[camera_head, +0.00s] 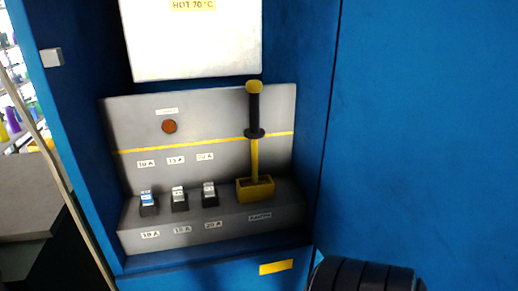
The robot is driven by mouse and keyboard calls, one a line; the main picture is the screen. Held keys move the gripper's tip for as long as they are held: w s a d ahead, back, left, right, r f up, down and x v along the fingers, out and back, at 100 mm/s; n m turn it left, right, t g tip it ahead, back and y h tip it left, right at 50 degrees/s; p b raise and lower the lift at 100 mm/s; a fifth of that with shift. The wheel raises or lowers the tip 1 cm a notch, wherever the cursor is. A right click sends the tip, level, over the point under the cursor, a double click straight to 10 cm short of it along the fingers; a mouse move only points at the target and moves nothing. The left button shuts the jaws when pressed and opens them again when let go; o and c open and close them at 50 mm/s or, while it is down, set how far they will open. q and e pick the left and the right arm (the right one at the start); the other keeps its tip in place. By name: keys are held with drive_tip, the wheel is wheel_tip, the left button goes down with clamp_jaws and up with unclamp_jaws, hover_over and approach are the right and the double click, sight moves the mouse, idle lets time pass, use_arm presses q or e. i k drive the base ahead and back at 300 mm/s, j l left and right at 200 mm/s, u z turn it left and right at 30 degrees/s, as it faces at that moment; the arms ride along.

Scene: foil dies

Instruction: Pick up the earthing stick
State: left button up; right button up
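The earthing stick (254,112) stands nearly upright in a yellow holder (256,188) at the right end of a grey ledge inside a blue cabinet. It has a yellow top knob, a black handle with a wide black collar below it, and a thin yellow shaft. Its lower end is hidden inside the holder. No gripper shows in this view, and nothing touches the stick.
Left of the holder, fuse-like pieces sit in black slots (180,199) above ampere labels. A white "HOT 70 °C" panel (195,45) hangs above. A blue wall (430,130) closes the right side. A bench (35,195) stands outside left.

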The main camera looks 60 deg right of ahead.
sight(254, 133)
drive_tip(key=z, duration=1.75)
